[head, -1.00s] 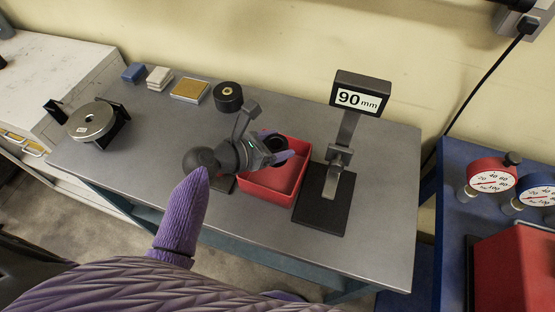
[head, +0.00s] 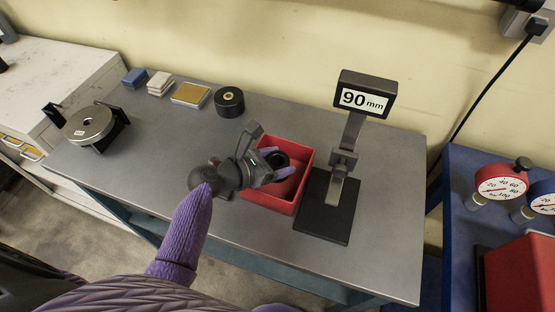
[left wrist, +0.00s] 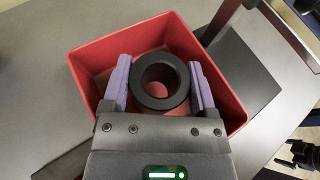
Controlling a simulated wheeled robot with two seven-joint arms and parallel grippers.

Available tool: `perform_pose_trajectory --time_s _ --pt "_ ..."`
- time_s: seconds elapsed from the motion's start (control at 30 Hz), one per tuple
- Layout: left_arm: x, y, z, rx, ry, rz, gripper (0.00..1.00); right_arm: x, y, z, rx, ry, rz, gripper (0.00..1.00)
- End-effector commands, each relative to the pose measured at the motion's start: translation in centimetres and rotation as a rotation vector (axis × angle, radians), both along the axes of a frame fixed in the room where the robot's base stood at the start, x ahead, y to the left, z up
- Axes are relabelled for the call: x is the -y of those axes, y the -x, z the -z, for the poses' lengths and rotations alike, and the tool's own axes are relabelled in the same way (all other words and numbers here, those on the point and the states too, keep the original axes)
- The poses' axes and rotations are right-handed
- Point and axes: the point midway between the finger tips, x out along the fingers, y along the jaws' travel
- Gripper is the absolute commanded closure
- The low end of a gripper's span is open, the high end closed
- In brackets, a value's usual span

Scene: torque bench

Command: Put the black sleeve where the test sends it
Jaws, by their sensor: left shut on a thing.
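The black sleeve (left wrist: 160,101) is a thick ring with an open bore. My left gripper (left wrist: 159,84) is shut on it, with one purple finger on each side, in the left wrist view. In the head view my left gripper (head: 281,165) holds the sleeve (head: 276,161) over the red bin (head: 271,203). The red bin (left wrist: 88,64) surrounds the sleeve in the left wrist view; how high the sleeve is above its floor is hard to tell. A gauge display (head: 366,98) reads 90 mm on its stand (head: 325,207), right of the bin. My right gripper is not in view.
A black round part (head: 229,101), a gold-topped pad (head: 191,95), white blocks (head: 160,83) and a blue block (head: 134,77) stand along the back. A metal disc in a holder (head: 91,125) is at left. Dial gauges (head: 501,183) stand on the blue bench at right.

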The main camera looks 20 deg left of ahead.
Motion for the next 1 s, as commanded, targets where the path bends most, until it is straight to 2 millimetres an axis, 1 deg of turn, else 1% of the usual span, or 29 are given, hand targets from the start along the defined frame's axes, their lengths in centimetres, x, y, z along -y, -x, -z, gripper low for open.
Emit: perform_pose_trajectory --time_s 0.03,0.07,0.1,0.13,0.37,0.5,0.57,0.73,0.9,1.0 --pt "0.1 0.5 1.0 -0.023 -0.005 0.005 0.19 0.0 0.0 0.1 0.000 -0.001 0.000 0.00" --pt "0.1 0.5 1.0 -0.024 -0.005 0.005 0.13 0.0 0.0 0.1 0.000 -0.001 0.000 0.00" --pt "0.1 0.6 1.1 -0.025 -0.006 0.006 0.04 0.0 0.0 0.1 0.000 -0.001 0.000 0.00" --pt "0.1 0.6 1.1 -0.026 -0.006 0.006 0.00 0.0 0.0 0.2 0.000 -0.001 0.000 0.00" --pt "0.1 0.6 1.0 -0.027 -0.008 0.008 0.00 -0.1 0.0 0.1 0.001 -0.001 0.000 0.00" --pt "-0.1 0.8 -0.5 -0.027 -0.008 0.007 0.00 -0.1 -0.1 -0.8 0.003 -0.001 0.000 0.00" --pt "-0.9 1.7 -1.0 -0.026 -0.009 0.005 0.00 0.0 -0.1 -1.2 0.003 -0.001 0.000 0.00" --pt "-3.4 4.8 -2.9 -0.021 -0.009 0.005 0.00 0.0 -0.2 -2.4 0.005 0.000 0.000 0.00" --pt "-5.7 7.6 -4.4 -0.019 -0.006 0.005 0.00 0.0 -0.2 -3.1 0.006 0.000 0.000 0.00" --pt "-6.5 8.6 -4.9 -0.018 -0.005 0.004 0.00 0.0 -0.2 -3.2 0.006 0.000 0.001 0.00"
